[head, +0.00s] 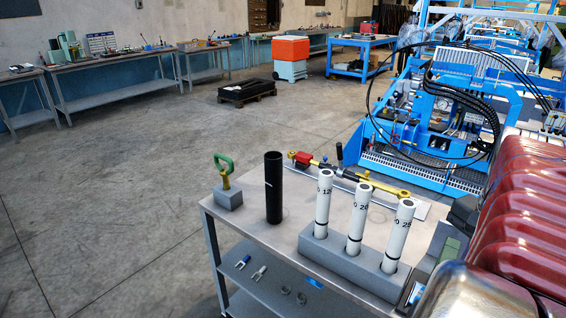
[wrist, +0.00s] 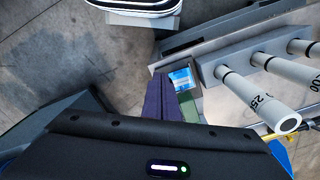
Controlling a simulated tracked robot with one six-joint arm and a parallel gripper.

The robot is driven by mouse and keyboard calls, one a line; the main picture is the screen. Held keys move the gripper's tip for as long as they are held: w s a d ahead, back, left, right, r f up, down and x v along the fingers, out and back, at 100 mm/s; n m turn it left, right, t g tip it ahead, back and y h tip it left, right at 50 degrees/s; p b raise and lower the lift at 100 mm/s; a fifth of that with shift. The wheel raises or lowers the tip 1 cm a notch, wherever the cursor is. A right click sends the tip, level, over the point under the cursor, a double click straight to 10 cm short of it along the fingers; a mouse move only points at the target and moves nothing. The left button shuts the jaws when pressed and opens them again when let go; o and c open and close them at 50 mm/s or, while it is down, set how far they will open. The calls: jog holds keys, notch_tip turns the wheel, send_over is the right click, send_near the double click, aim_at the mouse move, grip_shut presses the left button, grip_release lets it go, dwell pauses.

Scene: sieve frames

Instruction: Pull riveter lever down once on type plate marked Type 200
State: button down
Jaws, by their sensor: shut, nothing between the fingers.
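In the wrist view, my gripper (wrist: 168,90) shows as dark, purplish fingers reaching up from a black housing with a small light. It is shut with nothing between the fingers. It is near the end of the grey tube holder (wrist: 240,50), apart from the tubes. No riveter or plate reading Type 200 can be made out in either view. A yellow and red tool (head: 330,170) with an upright black handle (head: 339,157) lies at the back of the steel table; whether it is the riveter, I cannot tell.
The steel table (head: 262,232) carries a grey block with a green-handled piece (head: 226,168), a black tube (head: 274,188) and several marked white tubes (head: 356,215). A blue machine (head: 430,130) stands behind. The floor at left is clear.

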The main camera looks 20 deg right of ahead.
jog(key=shift+d+r, duration=0.15)
jog(key=shift+r, duration=0.55)
jog(key=shift+w, duration=0.1)
